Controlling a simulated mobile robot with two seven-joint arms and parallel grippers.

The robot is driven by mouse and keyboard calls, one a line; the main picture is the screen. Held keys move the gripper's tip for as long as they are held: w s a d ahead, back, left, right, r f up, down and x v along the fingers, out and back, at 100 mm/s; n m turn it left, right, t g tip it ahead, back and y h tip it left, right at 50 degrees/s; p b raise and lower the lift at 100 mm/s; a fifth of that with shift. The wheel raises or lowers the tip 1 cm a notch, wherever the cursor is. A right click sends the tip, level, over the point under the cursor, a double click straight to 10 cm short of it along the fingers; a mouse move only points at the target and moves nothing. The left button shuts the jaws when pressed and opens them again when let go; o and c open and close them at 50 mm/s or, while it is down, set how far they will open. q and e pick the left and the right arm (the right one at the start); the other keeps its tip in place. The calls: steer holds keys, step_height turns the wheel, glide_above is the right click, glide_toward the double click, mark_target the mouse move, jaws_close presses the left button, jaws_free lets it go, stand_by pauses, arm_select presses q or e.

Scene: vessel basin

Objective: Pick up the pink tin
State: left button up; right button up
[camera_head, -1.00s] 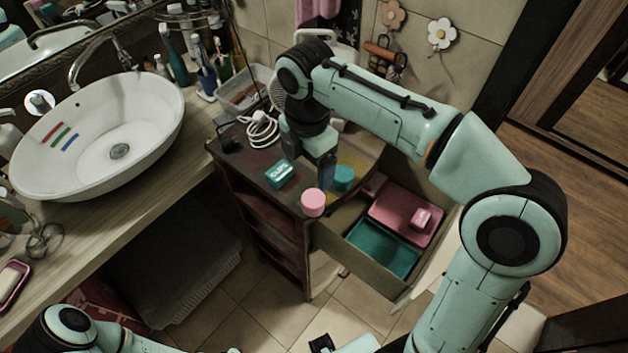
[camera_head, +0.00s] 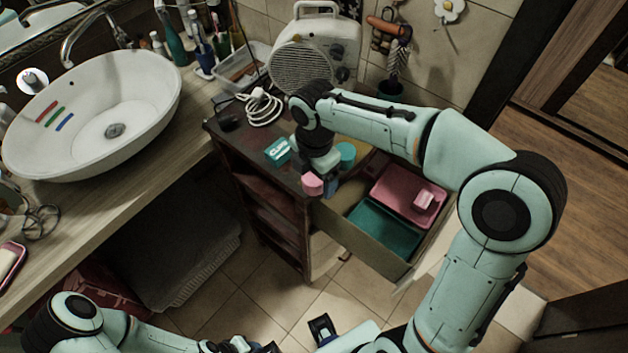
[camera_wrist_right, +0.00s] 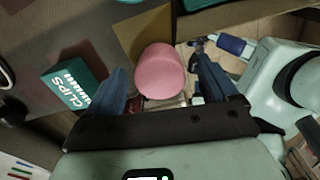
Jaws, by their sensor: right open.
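The pink tin (camera_head: 311,184) is a small round tin at the front corner of the dark cabinet top. In the right wrist view the tin (camera_wrist_right: 160,72) lies between the two blue fingers. My right gripper (camera_head: 325,182) is open, pointing down right at the tin. In the wrist view its fingers (camera_wrist_right: 163,82) stand on either side of the tin, with a gap visible at the right. My left gripper (camera_head: 322,328) shows only in part at the bottom edge; its jaw state is unclear.
A teal clips box (camera_head: 277,151) and a teal round tin (camera_head: 345,152) stand close by. An open drawer (camera_head: 372,244) holds a pink tray (camera_head: 396,206) and a teal tray (camera_head: 375,232). A fan heater (camera_head: 318,50) and a white cable (camera_head: 261,107) are behind.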

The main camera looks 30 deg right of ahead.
steer(key=shift+f, duration=0.5)
steer(key=shift+c, duration=0.3)
steer(key=c, duration=1.1)
steer(key=shift+r, duration=0.15)
